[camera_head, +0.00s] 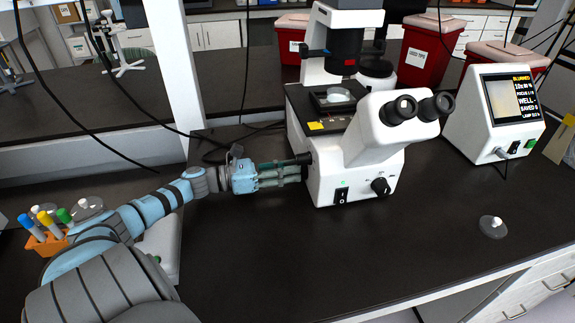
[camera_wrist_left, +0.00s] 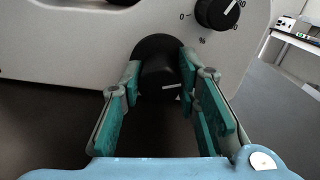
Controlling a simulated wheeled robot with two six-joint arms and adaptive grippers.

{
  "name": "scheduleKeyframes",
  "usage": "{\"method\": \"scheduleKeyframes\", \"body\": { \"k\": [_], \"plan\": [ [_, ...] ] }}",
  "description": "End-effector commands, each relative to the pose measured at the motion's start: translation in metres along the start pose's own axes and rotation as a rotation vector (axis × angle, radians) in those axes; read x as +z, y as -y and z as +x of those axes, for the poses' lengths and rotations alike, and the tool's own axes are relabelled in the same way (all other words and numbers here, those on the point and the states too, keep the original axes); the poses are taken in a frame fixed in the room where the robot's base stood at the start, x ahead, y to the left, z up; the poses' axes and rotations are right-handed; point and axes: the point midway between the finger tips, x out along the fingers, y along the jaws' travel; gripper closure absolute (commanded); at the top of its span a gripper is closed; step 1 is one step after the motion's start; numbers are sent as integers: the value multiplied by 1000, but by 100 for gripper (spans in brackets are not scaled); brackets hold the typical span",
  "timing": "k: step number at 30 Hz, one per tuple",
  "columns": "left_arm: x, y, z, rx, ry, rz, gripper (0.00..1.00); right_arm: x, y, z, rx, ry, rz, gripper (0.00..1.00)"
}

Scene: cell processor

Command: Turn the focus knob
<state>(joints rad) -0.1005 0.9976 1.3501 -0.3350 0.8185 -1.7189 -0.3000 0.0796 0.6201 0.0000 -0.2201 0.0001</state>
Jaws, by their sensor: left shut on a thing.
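The white microscope (camera_head: 345,170) stands on the dark bench. Its black focus knob (camera_head: 303,158) sticks out of its left side and is partly hidden by my fingers. In the left wrist view the focus knob (camera_wrist_left: 160,76) lies between the teal-padded fingers, with a short white mark on it. My left gripper (camera_head: 297,162) reaches in from the left and is shut on the knob; it also shows in the left wrist view (camera_wrist_left: 160,84). The monitor (camera_head: 508,100) at the right shows "BLURRED" at the top of its text. My right gripper is not in view.
A smaller black dial (camera_head: 381,187) is on the microscope's front; a dial (camera_wrist_left: 217,10) also shows above the knob in the wrist view. A lidded dish (camera_head: 493,227) lies at right. An orange tube rack (camera_head: 45,240) stands at left. The bench front is clear.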

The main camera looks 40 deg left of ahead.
Motion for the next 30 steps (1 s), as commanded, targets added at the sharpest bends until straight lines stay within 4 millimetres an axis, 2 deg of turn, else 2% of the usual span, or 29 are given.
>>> {"method": "scheduleKeyframes", "body": {
  "k": [12, 29, 30],
  "plan": [
    [0, 0, 0, -1, 0, 224, 99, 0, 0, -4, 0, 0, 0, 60],
    [-1, 0, 0, -1, 0, 262, 99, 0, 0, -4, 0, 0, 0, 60],
    [-1, 0, 0, -1, 0, 261, 68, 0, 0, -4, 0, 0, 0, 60]
  ]
}}
